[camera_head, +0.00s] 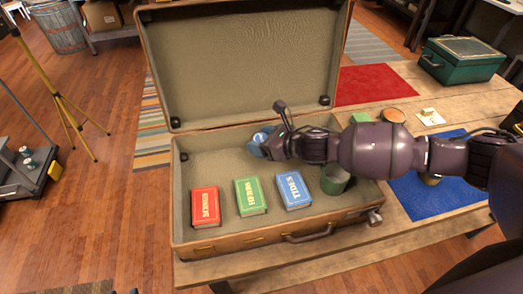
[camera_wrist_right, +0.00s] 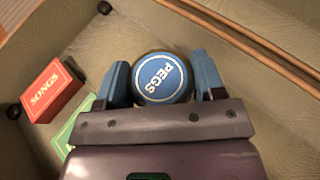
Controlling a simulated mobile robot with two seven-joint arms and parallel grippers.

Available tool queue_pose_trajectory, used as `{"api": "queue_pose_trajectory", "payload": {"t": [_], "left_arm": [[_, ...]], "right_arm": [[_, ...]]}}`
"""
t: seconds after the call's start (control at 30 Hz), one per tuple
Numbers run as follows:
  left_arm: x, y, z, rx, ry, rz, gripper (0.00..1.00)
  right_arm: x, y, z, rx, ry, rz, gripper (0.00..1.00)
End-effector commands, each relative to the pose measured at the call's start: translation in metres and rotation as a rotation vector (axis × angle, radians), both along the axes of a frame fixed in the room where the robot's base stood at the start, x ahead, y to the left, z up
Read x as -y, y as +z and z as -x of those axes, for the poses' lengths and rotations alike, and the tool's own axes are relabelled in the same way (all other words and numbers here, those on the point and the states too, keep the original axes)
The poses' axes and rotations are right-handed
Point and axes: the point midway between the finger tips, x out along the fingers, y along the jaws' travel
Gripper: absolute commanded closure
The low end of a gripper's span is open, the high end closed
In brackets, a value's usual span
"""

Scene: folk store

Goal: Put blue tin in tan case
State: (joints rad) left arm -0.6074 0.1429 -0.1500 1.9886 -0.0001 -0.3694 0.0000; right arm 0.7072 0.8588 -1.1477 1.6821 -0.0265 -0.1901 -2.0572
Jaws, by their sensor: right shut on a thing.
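The tan case (camera_head: 205,168) lies open on a wooden bench, its lid (camera_head: 245,62) raised at the back. My right gripper (camera_head: 262,143) reaches in from the right and is over the back middle of the case interior. It is shut on the round blue tin (camera_wrist_right: 160,78), whose lid reads PEGS in the right wrist view. The blue fingers press on both sides of the tin. I cannot tell whether the tin touches the case floor. My left gripper is not in view.
A red book (camera_head: 205,206), a green book (camera_head: 250,196), a blue book (camera_head: 288,190) and a green tin (camera_head: 335,180) are in the front of the case. A green box (camera_head: 462,58) and red mat (camera_head: 375,84) are behind right. The case's left back floor is clear.

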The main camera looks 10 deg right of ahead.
Motion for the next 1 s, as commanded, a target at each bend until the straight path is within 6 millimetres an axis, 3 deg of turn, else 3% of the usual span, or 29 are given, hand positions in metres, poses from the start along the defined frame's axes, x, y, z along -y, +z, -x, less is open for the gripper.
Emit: {"api": "queue_pose_trajectory", "payload": {"t": [0.33,0.77,0.8,0.93,1.0], "left_arm": [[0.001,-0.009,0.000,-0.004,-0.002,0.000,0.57],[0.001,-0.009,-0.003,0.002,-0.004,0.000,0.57],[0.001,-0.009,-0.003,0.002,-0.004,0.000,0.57],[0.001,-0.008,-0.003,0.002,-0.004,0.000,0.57],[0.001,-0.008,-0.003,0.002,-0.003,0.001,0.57]], "right_arm": [[0.000,-0.040,0.000,-0.003,-0.002,-0.002,0.63],[0.000,-0.045,0.000,-0.001,0.000,-0.001,0.63],[0.000,-0.045,0.000,0.000,-0.001,0.000,0.31],[0.000,-0.044,0.000,0.000,-0.001,0.000,0.12],[0.000,-0.044,0.000,0.000,-0.001,0.000,0.12]]}}
